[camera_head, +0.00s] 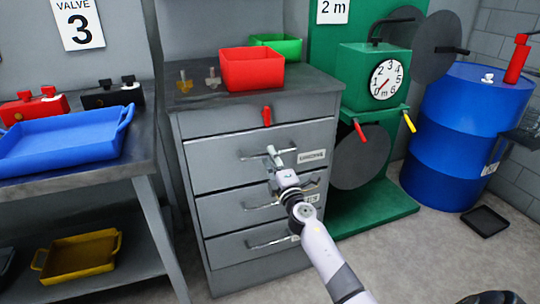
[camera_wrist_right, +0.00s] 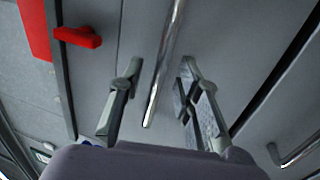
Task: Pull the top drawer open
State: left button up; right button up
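The grey cabinet (camera_head: 186,150) has three drawers stacked one above another, and their fronts look flush. The top drawer (camera_head: 215,172) has a horizontal metal bar handle (camera_head: 250,156) and a white label (camera_head: 311,157). My right gripper (camera_head: 281,157) is at this handle and hides part of it. In the right wrist view the handle bar (camera_wrist_right: 166,62) lies between the two spread fingers of my right gripper (camera_wrist_right: 160,85), with a gap on both sides. The gripper is open and holds nothing. My left gripper is not in view.
A red tab (camera_head: 266,116) sticks out above the top drawer. A red bin (camera_head: 252,70) and a green bin (camera_head: 277,45) stand on the cabinet. A bench with a blue tray (camera_head: 65,145) is at left. A green machine (camera_head: 372,75) and a blue drum (camera_head: 470,110) are at right.

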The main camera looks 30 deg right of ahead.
jog(key=shift+x, duration=1.05)
jog(key=shift+c, duration=0.3)
grip_shut()
